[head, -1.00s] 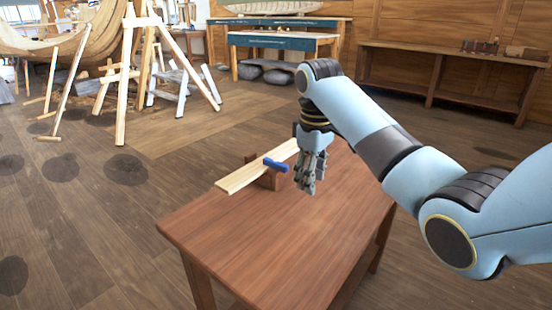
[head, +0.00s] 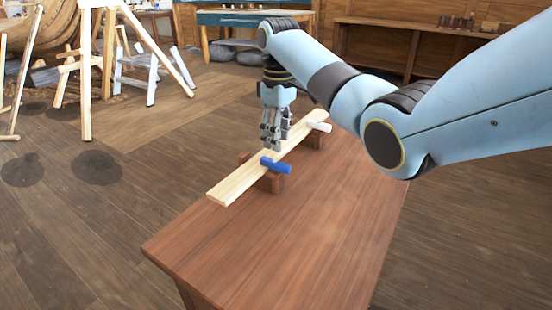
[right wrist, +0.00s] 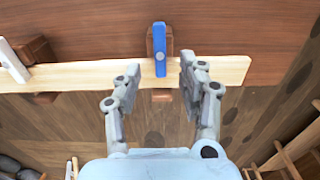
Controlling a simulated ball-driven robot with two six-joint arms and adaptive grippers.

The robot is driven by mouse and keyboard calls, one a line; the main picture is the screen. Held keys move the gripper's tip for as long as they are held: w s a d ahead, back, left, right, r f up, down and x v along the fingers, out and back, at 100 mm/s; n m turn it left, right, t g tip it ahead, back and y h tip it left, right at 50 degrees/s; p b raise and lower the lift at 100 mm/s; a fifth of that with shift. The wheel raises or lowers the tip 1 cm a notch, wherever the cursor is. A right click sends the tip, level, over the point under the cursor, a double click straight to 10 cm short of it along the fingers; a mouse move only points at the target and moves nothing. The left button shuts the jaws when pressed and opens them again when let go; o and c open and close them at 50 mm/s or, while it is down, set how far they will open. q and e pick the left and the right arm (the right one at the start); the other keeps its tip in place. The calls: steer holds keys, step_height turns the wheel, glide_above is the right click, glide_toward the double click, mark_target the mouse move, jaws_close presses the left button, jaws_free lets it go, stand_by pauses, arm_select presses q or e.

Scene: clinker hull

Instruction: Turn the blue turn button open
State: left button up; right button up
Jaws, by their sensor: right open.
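The blue turn button (head: 276,165) sits on a brown wooden block (head: 247,158) and lies crosswise over a pale plank (head: 232,186) on the table. In the right wrist view the blue turn button (right wrist: 160,42) reaches from the block across the plank, with a pale round pivot at its middle. My right gripper (head: 271,146) points down just above the plank, by the button. In the right wrist view my open fingers (right wrist: 159,66) stand on either side of the button's near end, with gaps visible. My left gripper is out of view.
A white turn button (head: 318,126) crosses the plank on a second block (head: 314,140) farther back. The red-brown table (head: 290,240) is clear in front. Sawhorses, a bench and a hull stand away on the floor.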

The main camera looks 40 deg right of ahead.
mark_target(278, 163)
step_height(278, 163, down, 5)
steer(key=shift+w+f+b, duration=0.1)
steer(key=shift+f+b, duration=0.1)
steer(key=shift+b, duration=0.15)
steer(key=shift+f, duration=0.7)
steer(key=c, duration=0.3)
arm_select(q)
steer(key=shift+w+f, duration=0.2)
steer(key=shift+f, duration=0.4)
arm_select(e)
jaws_close()
